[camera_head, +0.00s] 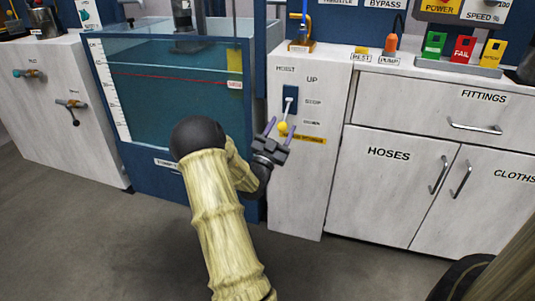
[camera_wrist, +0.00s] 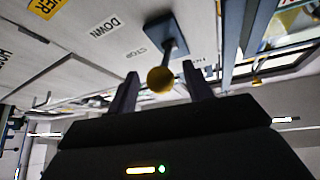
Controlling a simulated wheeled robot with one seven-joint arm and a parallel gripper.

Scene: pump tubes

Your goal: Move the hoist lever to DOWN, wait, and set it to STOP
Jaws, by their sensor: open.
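The hoist lever is a pale rod on a blue plate (camera_head: 290,93) on the front of a white cabinet, ending in a yellow ball knob (camera_head: 282,127). In the head view the rod slants downward from the plate. UP, STOP and a blurred third label are stacked to its right; exactly which one it is set to, I cannot tell. My gripper (camera_head: 280,129) is open at the knob. In the wrist view the knob (camera_wrist: 160,80) shows between the two spread fingers of my gripper (camera_wrist: 160,73), with a gap on each side. DOWN and STOP labels also show there.
A blue-framed water tank (camera_head: 175,95) stands left of the hoist panel (camera_head: 297,195). Drawers and doors marked FITTINGS, HOSES and CLOTHS (camera_head: 420,180) are to the right. A counter above holds coloured tags (camera_head: 463,48). Grey floor in front is clear.

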